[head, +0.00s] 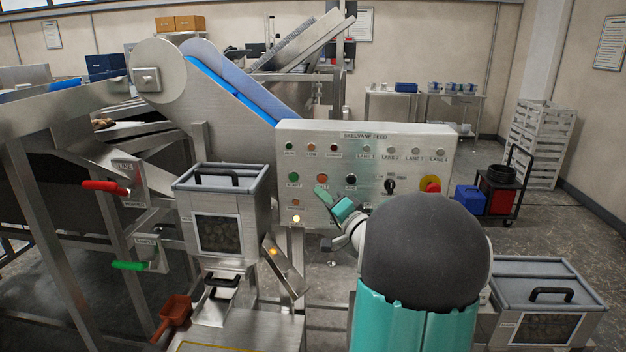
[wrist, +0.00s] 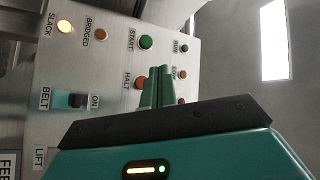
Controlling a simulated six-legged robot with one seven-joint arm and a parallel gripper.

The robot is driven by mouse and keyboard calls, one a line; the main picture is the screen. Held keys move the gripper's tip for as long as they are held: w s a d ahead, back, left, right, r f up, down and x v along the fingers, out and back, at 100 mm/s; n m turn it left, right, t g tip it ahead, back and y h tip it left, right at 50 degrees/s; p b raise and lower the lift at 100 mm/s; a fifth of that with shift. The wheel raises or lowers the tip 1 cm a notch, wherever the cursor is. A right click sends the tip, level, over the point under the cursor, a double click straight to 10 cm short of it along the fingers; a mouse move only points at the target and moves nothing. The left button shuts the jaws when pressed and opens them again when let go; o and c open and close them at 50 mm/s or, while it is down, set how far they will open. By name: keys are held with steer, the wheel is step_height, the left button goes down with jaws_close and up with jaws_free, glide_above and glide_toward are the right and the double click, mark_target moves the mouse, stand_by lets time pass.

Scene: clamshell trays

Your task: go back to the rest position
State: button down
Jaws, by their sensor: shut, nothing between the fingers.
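My gripper (head: 322,192) is teal, with its two fingers together and nothing between them. In the head view it is in front of the control panel (head: 440,150), with the fingertips just below the orange HALT button (head: 322,178). In the wrist view the shut fingertips (wrist: 156,72) are beside the HALT button (wrist: 140,82) and below the green START button (wrist: 145,42). I cannot tell whether the tips touch the panel. My dark rounded arm link hides the panel's lower right.
The SLACK lamp (head: 296,218) glows. A lidded bin (head: 255,215) stands left of the panel, another lidded bin (head: 585,290) at lower right. Red (head: 103,186) and green (head: 128,265) handles stick out at left. A cart (head: 500,195) stands behind right. Open floor lies right of the panel.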

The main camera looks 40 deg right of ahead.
steer(key=w+a+f+n+g+y, duration=0.1)
steer(key=a+n+g+y, duration=0.35)
steer(key=a, duration=1.05)
steer(key=a+f+n+g+y, duration=0.1)
steer(key=a+n+g+y, duration=0.4)
steer(key=a, duration=1)
steer(key=s+a+f+g, duration=0.3)
steer(key=s+a+g, duration=0.1)
steer(key=s+a, duration=0.5)
steer(key=s+a+f+n+g+h, duration=0.1)
steer(key=s+f+n+h, duration=0.1)
steer(key=s+h, duration=0.5)
steer(key=s+n, duration=0.1)
steer(key=s, duration=0.2)
steer(key=shift+a+f, duration=0.15)
